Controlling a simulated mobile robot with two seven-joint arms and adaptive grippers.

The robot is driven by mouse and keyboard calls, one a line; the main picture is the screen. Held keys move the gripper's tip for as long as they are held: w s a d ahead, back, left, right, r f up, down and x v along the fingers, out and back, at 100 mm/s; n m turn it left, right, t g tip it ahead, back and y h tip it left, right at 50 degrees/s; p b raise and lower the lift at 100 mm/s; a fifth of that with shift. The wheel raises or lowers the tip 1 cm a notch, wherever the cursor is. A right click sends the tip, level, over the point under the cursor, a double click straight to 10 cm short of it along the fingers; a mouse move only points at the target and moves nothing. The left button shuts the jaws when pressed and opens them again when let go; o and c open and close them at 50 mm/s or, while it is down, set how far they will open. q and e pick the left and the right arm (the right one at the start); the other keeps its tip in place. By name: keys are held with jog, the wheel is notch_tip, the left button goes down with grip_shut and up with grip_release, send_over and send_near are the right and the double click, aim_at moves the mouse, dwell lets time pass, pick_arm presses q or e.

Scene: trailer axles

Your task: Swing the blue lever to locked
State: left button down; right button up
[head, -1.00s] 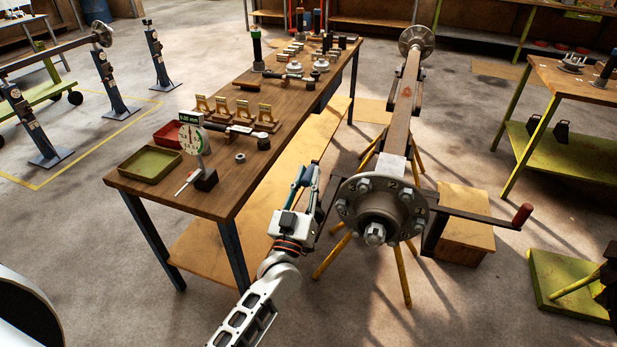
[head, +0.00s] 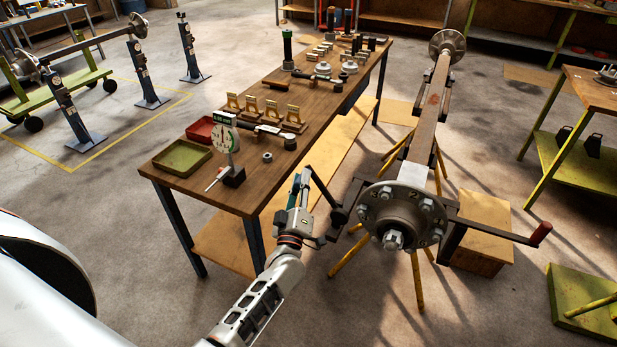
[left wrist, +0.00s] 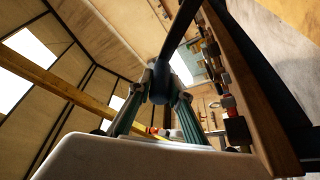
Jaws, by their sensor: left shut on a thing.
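The axle's hub (head: 396,214) faces me, with bolts around its face and numbers marked on it. A dark lever arm (head: 322,190) slants from near the left side of the hub up and left to my left gripper (head: 301,178). In the left wrist view the two fingers (left wrist: 158,95) are closed around a dark blue, rounded grip (left wrist: 162,80), with a dark bar (left wrist: 184,25) running up from it. The fingers partly hide the grip. Another lever, with a red handle (head: 541,234), sticks out right of the hub. My right gripper is not in view.
A wooden workbench (head: 240,188) with a dial gauge (head: 225,139), a green tray (head: 182,158) and several tools stands close left of my left arm. Yellow stand legs (head: 417,285) spread under the axle. A wooden box (head: 482,250) stands right of them.

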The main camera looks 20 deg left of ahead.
pick_arm(q)
jog(key=shift+a+f+n, duration=0.35)
jog(key=shift+a+n, duration=0.15)
jog(key=c, duration=1.8)
grip_release()
jog(key=shift+c, duration=0.2)
jog(key=v, duration=1.2)
jog(key=shift+d, duration=0.1)
